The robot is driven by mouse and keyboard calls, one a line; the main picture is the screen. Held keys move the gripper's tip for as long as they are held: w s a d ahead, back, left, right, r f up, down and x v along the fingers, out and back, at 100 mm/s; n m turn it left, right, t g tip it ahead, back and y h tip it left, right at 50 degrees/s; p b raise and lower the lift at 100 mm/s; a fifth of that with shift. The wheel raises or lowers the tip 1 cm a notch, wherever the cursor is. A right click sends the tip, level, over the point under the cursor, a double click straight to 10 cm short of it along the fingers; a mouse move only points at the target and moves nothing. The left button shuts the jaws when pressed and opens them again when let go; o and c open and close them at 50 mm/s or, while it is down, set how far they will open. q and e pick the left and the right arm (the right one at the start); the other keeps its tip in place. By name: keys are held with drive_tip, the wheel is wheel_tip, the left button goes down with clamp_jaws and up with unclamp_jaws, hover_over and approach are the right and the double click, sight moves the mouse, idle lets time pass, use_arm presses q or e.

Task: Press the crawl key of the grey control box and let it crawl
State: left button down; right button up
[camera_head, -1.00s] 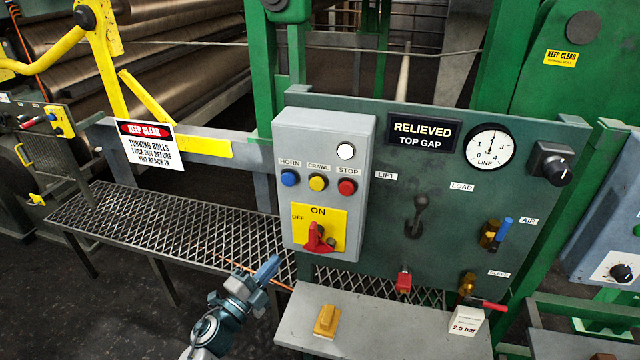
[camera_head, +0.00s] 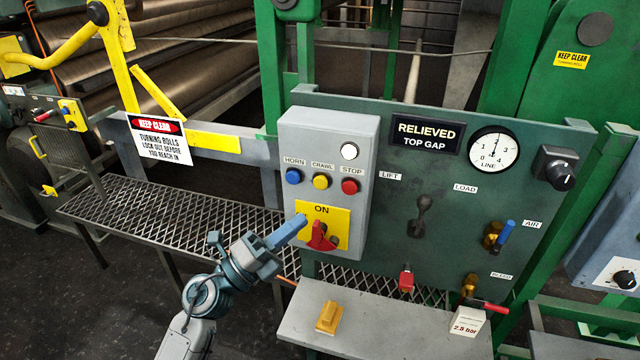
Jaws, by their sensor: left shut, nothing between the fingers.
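The grey control box (camera_head: 345,129) is mounted at the left end of the dark green panel. Its yellow crawl key (camera_head: 320,181) sits between the blue horn key (camera_head: 293,176) and the red stop key (camera_head: 350,186). A round white lamp or button (camera_head: 349,151) is above the stop key. Below, a red rotary handle (camera_head: 320,238) on a yellow plate (camera_head: 337,219) points up near ON. My left gripper (camera_head: 301,222) is shut and empty, its blue fingertips at the plate's left edge, below the crawl key. Its fingertips cover the OFF marking. My right gripper is out of view.
The panel has a RELIEVED sign (camera_head: 427,131), a line gauge (camera_head: 492,149), a lift lever (camera_head: 419,216) and blue air valve handle (camera_head: 505,231). A grey shelf (camera_head: 390,325) with a yellow block (camera_head: 328,317) lies below. A keep clear sign (camera_head: 160,140) and rolls are left.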

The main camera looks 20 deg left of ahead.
sight(321, 182)
use_arm(q)
drive_tip(key=w, duration=0.8)
drive_tip(key=shift+w+d, duration=0.15)
drive_tip(key=shift+w, duration=0.25)
drive_tip(key=shift+w, duration=0.15)
idle(1.6)
drive_tip(key=shift+w, duration=0.3)
